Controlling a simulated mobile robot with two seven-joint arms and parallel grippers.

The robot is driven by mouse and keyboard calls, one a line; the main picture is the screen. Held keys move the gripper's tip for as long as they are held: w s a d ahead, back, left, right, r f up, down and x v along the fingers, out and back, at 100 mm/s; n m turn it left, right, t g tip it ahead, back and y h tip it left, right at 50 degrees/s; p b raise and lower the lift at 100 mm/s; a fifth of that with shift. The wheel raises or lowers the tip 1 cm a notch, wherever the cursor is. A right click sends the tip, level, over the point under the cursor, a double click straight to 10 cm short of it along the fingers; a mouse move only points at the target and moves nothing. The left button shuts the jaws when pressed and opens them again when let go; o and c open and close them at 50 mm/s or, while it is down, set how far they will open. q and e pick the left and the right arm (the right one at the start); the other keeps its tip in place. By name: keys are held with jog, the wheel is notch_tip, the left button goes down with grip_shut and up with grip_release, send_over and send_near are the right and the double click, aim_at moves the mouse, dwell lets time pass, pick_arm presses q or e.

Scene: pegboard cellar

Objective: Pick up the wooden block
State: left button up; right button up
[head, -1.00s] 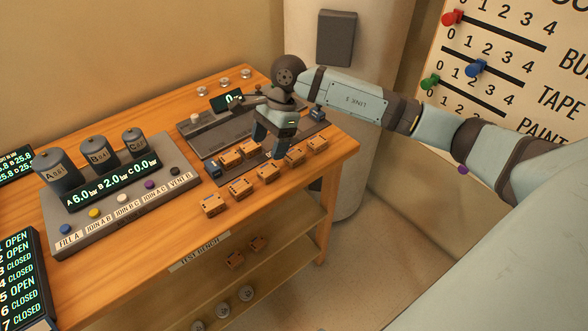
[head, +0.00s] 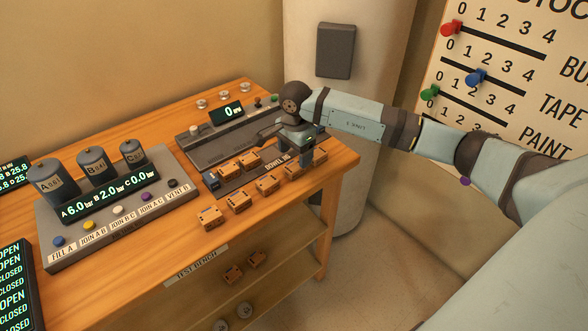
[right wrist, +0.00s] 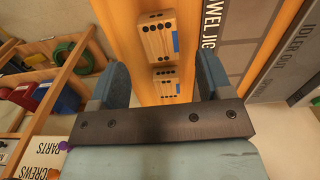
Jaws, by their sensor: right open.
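Several small wooden blocks with dark holes sit on the bench in the head view: a front row including one block (head: 211,217), another (head: 267,185) and the rightmost (head: 320,157). Two more blocks (head: 238,165) lie behind, by the dowel jig (head: 228,182). My right gripper (head: 296,143) is over the right end of the jig, near the row's right-hand blocks. In the right wrist view its fingers (right wrist: 162,75) are spread and empty. One block (right wrist: 166,83) appears between them and another (right wrist: 158,37) beyond; contact cannot be told. My left gripper is not in view.
A panel of buttons and canisters (head: 120,195) fills the bench's left side. A grey device with a small display (head: 227,112) stands behind the jig. A lower shelf (head: 262,282) holds more blocks.

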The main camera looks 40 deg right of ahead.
aim_at(295, 165)
notch_tip(295, 165, down, 5)
jog(key=shift+d+r, duration=0.1)
jog(key=c, duration=1)
jog(key=shift+r, duration=0.1)
